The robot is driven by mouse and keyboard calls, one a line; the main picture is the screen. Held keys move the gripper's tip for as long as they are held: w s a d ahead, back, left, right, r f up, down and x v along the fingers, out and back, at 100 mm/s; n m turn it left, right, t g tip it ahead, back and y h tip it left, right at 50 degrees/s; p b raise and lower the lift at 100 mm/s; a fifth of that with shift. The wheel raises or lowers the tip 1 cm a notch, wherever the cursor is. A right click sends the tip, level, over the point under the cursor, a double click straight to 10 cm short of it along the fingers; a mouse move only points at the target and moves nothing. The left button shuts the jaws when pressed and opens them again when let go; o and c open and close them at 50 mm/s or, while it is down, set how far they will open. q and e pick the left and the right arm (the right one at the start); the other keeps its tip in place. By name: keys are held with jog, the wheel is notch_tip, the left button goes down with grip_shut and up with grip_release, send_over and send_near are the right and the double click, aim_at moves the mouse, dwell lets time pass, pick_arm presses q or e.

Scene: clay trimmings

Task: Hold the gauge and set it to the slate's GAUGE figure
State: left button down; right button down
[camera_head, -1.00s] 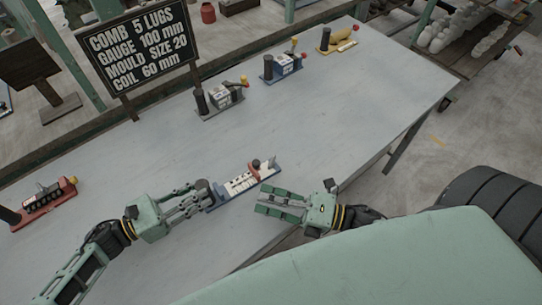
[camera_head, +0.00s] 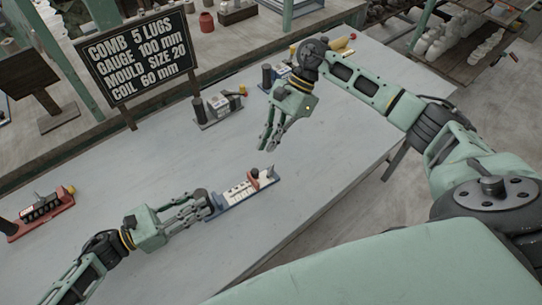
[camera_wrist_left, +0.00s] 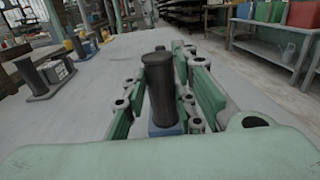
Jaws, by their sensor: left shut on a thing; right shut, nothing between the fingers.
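The gauge (camera_head: 236,195) lies on the grey table, a blue base with a white marked scale and a reddish slider with a dark knob (camera_head: 255,173). My left gripper (camera_head: 203,205) is shut on the dark upright post at the gauge's left end; the post (camera_wrist_left: 160,85) stands between the fingers in the left wrist view. My right gripper (camera_head: 272,141) is shut and empty, above the table beyond the gauge, fingers pointing down. The slate (camera_head: 137,55) at the back left reads COMB 5 LUGS, GAUGE 100 mm, MOULD SIZE 20, COIL 60 mm. The slider's reading is too small to tell.
A red device (camera_head: 40,212) lies at the left of the table (camera_head: 150,150). A device with a white block (camera_head: 218,106) stands at the back; blue (camera_head: 282,72) and yellow (camera_head: 338,45) ones behind are partly hidden by my right arm. The table's middle is clear.

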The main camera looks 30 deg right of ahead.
aim_at(255, 177)
jog(key=w+d+r+n+h, duration=0.1)
jog(key=w+d+r+h, duration=0.15)
jog(key=d, duration=0.45)
jog(key=x, duration=0.9)
jog(key=shift+f, duration=0.3)
jog(key=a, duration=0.1)
jog(key=s+a, duration=0.1)
jog(key=a, duration=0.1)
jog(key=shift+f, duration=0.15)
jog(key=shift+s+a, duration=0.1)
jog(key=shift+a, duration=0.35)
jog(key=shift+s+a, duration=0.15)
jog(key=shift+a, duration=0.4)
jog(key=shift+d, duration=0.1)
